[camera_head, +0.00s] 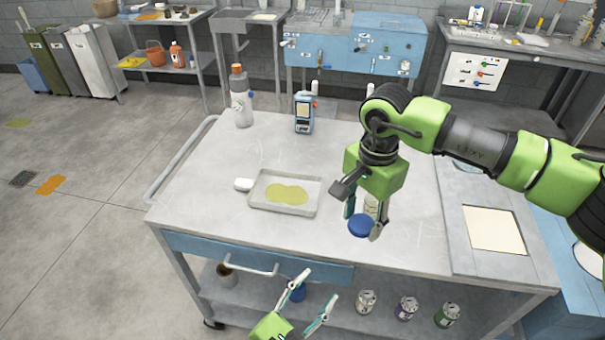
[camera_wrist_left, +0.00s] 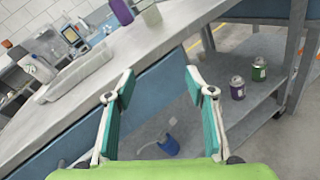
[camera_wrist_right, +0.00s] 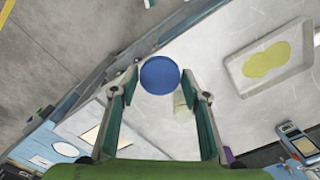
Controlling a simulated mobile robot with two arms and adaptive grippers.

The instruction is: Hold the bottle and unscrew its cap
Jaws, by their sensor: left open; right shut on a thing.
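A round blue cap (camera_head: 361,226) sits between the fingertips of my right gripper (camera_head: 362,218), which points down over the table's front right. The cap (camera_wrist_right: 160,75) shows as a full disc in the right wrist view. A pale labelled bottle (camera_head: 370,205) shows just behind it, partly hidden by the fingers. I cannot tell whether cap and bottle are joined. The left wrist view shows a purple bottle (camera_wrist_left: 121,11) and a pale bottle (camera_wrist_left: 151,13) at the table edge. My left gripper (camera_head: 312,299) is open and empty, below the tabletop in front of the drawer.
A grey tray (camera_head: 255,203) with a yellow-green puddle lies mid-table. A white bottle with an orange cap (camera_head: 241,100) and a blue handheld device (camera_head: 304,113) stand at the back. Several small cans (camera_head: 405,308) stand on the lower shelf. The tabletop's left side is mostly clear.

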